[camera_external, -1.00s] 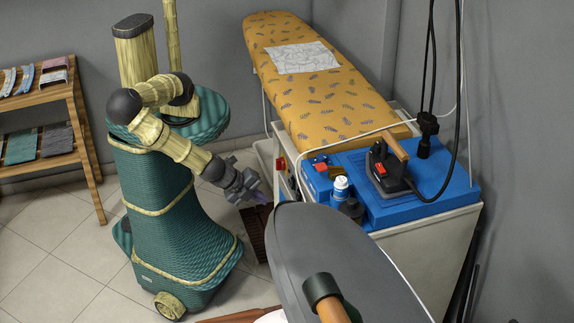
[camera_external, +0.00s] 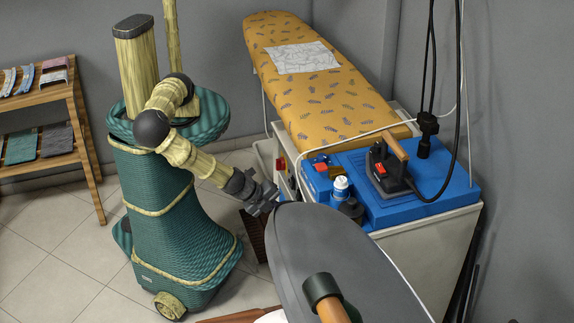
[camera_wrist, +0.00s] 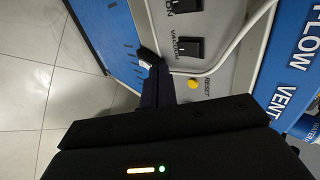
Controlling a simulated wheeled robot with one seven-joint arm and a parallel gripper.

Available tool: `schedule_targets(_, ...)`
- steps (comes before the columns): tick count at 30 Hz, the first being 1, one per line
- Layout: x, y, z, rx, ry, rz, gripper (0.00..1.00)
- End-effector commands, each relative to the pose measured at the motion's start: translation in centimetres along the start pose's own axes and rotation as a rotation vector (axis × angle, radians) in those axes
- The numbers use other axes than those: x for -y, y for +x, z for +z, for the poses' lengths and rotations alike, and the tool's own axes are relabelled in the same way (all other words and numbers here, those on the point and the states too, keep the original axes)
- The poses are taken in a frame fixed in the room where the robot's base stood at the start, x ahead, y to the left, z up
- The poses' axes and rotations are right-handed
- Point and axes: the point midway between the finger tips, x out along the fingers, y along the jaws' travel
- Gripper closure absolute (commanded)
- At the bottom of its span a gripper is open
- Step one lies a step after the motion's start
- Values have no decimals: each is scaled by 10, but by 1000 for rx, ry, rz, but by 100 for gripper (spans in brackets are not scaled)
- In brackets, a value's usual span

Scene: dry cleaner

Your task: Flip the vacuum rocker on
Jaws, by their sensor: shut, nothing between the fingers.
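The vacuum rocker (camera_wrist: 190,47) is a black switch beside the label VACUUM on a pale grey panel in the wrist view. Whether it is on or off is hard to tell. My gripper (camera_wrist: 149,60) is shut and empty, its dark fingertips just left of the rocker and slightly lower in the picture. I cannot tell whether they touch the panel. In the external view my gripper (camera_external: 270,206) is at the near left side of the ironing unit, its tip partly hidden by the dark grey board in front. The rocker is not visible there.
Another black rocker (camera_wrist: 182,5), labelled with an ending ION, sits above in the wrist view. A yellow reset button (camera_wrist: 193,84) is below. A pale cable (camera_wrist: 232,48) crosses the panel. The iron (camera_external: 388,170) and dark grey board (camera_external: 335,250) are nearby.

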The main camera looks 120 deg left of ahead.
Motion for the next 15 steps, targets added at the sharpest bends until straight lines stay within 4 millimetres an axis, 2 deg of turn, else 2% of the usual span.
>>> schedule_targets(3,0,22,1,3,0,-1,100)
schedule_targets(9,20,42,0,0,-3,0,100)
schedule_targets(15,26,51,0,0,0,0,100)
